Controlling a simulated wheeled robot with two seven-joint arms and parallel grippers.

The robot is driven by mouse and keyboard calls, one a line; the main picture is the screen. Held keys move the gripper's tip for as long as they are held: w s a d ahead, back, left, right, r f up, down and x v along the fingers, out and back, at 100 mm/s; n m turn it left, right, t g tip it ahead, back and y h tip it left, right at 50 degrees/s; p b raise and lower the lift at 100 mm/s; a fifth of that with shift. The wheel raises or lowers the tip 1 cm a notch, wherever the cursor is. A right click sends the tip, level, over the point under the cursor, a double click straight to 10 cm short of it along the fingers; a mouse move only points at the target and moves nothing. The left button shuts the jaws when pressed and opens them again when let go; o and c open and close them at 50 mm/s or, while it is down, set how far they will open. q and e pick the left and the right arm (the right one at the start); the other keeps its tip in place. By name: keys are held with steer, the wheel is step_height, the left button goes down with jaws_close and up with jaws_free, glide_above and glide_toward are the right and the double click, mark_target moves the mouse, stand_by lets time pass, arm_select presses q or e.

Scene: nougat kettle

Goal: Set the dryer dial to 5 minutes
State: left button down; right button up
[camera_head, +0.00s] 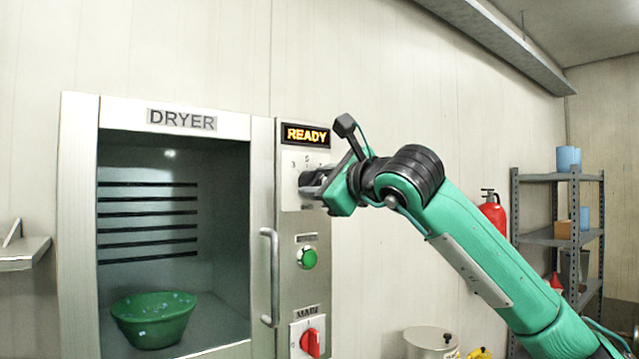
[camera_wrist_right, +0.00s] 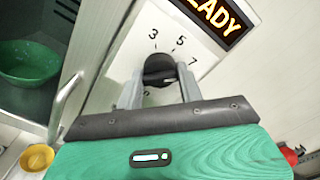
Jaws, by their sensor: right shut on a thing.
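The dryer (camera_head: 175,120) is on the left in the head view, with a narrow control panel (camera_head: 290,225) on its right side. The black round dial (camera_wrist_right: 158,67) shows in the right wrist view, with 3, 5 and 7 printed around its upper side. A small white mark shows at the dial's lower right; I cannot tell for sure which number it points to. My right gripper (camera_head: 310,187) is at the dial, its two fingers shut on the dial's sides. In the head view the gripper mostly hides the dial. My left gripper is not in view.
The lit READY display (camera_head: 306,135) is just above the dial. Below are a green button (camera_head: 307,258), a red MAIN switch (camera_head: 311,342) and, to the left, a vertical handle (camera_head: 270,277). A green bowl (camera_head: 153,318) stands inside the dryer. A shelf rack (camera_head: 540,178) stands far right.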

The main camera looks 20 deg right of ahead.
steer(key=shift+f+n+b, duration=0.15)
steer(key=shift+n+b, duration=0.75)
steer(key=shift+b, duration=0.1)
steer(key=shift+n+b, duration=0.6)
steer(key=shift+n, duration=0.3)
steer(key=shift+n+b, duration=0.5)
steer(key=shift+n, duration=0.7)
steer(key=shift+n+b, duration=0.4)
steer(key=shift+n, duration=0.8)
steer(key=o, duration=1)
